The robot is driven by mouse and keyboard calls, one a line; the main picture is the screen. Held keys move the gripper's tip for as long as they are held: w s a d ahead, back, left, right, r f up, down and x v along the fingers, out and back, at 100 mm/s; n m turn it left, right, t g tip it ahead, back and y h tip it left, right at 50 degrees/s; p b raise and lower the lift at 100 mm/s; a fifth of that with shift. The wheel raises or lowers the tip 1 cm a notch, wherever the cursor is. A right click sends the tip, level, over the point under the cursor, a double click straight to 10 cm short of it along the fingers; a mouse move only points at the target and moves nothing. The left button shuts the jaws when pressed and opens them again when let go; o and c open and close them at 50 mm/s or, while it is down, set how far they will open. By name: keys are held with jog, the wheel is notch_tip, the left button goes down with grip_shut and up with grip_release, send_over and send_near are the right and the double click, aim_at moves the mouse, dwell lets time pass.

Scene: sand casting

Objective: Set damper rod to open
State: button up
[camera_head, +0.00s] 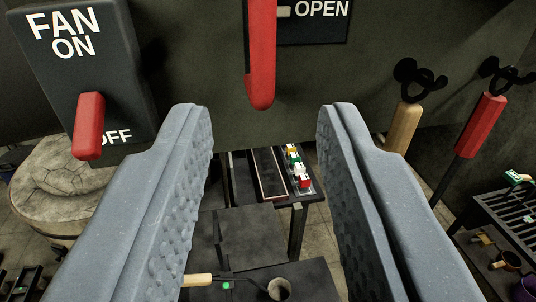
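A red rod (261,55), likely the damper rod, hangs down from the top edge at the centre, its rounded lower end in view and its upper part out of frame. A dark plate marked OPEN (316,22) is behind it, to its right. My gripper (265,118) is open, its two grey padded fingers wide apart and empty. The red rod's lower end shows between and slightly above the fingertips; I cannot tell the gap in depth.
A FAN ON/OFF box (82,50) with a red lever (89,125) stands at left. Wooden-handled (403,128) and red-handled (482,125) tools hang at right. Below are a dark table (299,198), a round stone-like piece (65,185) and a slatted rack (515,225).

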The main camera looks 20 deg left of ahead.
jog(key=v, duration=0.2)
jog(key=shift+s+d, duration=0.15)
jog(key=shift+s, duration=0.15)
jog(key=shift+f, duration=0.1)
dwell(0.3)
jog(key=s+a+f+m+h, duration=0.2)
jog(key=s+f+h, duration=0.1)
jog(key=s+f, duration=0.3)
jog(key=s+a+f+m+g+h, duration=0.1)
jog(key=s+a+f+m+h, duration=0.2)
jog(key=s+f, duration=0.3)
notch_tip(320, 180, down, 3)
jog(key=shift+a+r+h, duration=0.1)
jog(key=shift+a+h, duration=0.15)
jog(key=shift+h, duration=0.55)
